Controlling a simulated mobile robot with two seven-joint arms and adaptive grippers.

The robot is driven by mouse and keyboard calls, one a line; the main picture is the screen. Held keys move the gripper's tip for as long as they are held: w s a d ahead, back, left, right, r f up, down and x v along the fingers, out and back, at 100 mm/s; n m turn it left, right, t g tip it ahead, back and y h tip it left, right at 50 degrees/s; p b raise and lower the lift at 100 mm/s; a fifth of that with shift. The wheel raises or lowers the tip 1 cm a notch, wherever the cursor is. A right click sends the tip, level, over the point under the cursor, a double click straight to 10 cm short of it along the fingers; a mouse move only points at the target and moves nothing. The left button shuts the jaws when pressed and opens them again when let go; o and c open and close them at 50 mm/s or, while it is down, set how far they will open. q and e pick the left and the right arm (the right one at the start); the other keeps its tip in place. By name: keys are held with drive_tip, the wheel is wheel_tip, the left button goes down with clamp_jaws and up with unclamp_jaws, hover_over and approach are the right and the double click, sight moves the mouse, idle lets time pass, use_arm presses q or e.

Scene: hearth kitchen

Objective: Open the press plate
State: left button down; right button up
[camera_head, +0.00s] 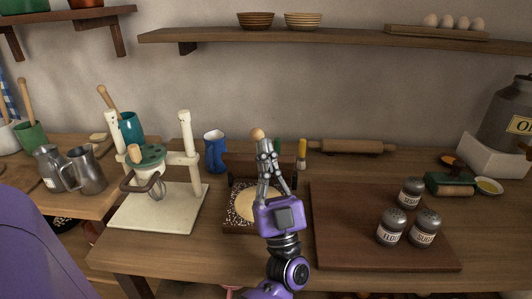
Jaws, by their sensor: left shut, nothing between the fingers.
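The press stands mid-counter. Its speckled lower plate (231,216) lies flat with a pale round of dough (246,203) on it, partly hidden by my left gripper. A dark upper plate (236,166) seems to stand raised at the back, largely behind the gripper; its exact angle is unclear. A round wooden knob (257,134) shows just above my fingertips. My left gripper (265,147) is shut and empty, pointing away in front of the raised plate. I cannot tell whether it touches the plate or knob. My right gripper is not in view.
A brown board (340,236) with labelled shakers (391,227) lies right. A rolling pin (350,147) lies at the back. A shelf (350,40) runs above.

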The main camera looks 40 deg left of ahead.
use_arm(q)
drive_tip(key=w+a+r+m+h+p, duration=0.1)
drive_tip(key=w+a+r+p, duration=0.2)
drive_tip(key=w+a, duration=0.2)
drive_tip(key=w+a+r+m+h+p, duration=0.1)
drive_tip(key=w+a+r+p, duration=0.3)
drive_tip(key=w, duration=0.8)
drive_tip(key=shift+w+a+h, duration=0.3)
drive_tip(key=shift+a+h, duration=0.5)
drive_tip(key=shift+a, duration=0.1)
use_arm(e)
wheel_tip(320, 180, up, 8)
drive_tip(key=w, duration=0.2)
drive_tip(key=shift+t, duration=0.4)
use_arm(q)
drive_tip(key=shift+f, duration=0.15)
